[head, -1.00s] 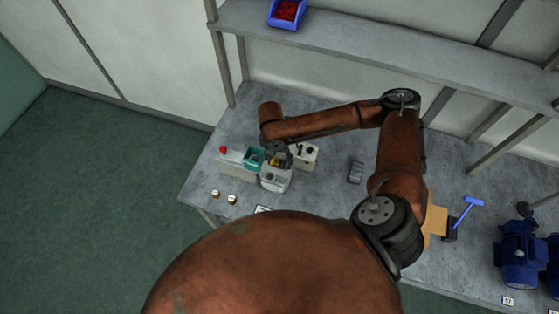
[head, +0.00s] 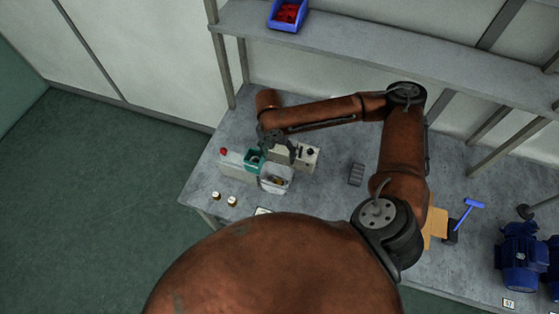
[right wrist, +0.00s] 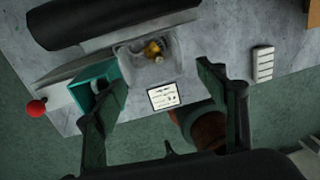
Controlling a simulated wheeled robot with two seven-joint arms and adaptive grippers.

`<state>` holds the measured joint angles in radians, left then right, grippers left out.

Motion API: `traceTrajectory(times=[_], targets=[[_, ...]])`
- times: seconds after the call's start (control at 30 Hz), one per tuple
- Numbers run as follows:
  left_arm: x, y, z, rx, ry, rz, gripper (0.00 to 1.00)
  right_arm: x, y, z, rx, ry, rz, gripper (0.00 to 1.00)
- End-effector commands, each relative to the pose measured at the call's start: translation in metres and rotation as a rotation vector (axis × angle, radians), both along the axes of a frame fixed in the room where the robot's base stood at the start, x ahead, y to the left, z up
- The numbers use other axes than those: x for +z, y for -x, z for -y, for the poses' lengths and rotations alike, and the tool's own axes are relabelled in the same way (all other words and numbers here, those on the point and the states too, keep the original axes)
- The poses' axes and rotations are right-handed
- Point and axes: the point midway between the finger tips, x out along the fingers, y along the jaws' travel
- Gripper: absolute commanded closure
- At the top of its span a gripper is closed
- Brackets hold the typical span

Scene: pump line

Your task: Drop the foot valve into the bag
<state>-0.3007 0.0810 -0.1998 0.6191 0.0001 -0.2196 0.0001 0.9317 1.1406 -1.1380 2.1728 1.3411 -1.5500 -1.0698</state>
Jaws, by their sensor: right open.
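The brass-coloured foot valve (head: 277,180) lies inside the pale, translucent bag (head: 268,187) on the bench. In the right wrist view the valve (right wrist: 152,50) shows inside the open bag (right wrist: 130,52). My right gripper (head: 279,152) is open and empty, just above and behind the bag in the head view. Its two fingers (right wrist: 155,88) are spread wide in the right wrist view, with nothing between them. My left gripper is not in view.
A teal bin (head: 254,160) stands left of the bag, beside a red knob (head: 223,151). A box with dark knobs (head: 309,155) is behind right. Two small brass-topped pieces (head: 224,198) lie front left.

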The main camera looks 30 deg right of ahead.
Motion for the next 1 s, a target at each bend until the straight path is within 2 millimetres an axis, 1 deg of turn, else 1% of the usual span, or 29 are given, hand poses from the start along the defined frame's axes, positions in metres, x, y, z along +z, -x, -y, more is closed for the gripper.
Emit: traceTrajectory(times=[0.03,0.2,0.3,0.4,0.53,0.9,0.97,1.0], targets=[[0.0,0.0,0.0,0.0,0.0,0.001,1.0,0.012,-0.002,-0.001,0.0,-0.001,0.004,0.34],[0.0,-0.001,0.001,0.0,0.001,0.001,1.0,0.042,-0.004,-0.002,0.0,0.0,0.003,0.34],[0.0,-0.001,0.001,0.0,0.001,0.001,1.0,0.054,-0.005,-0.003,0.0,-0.001,0.002,0.34],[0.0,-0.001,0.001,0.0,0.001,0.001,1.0,0.061,-0.005,-0.004,0.0,0.0,0.0,0.34],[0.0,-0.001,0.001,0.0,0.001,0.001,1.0,0.063,-0.005,-0.004,0.0,0.0,0.0,0.34],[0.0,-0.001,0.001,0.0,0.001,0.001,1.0,0.063,-0.005,-0.004,0.0,0.0,0.0,0.34],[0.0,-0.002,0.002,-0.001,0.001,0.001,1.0,0.06,-0.003,-0.003,-0.004,0.0,-0.008,0.34],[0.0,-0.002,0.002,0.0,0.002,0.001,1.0,0.055,0.001,-0.002,-0.012,0.001,-0.02,0.34]])
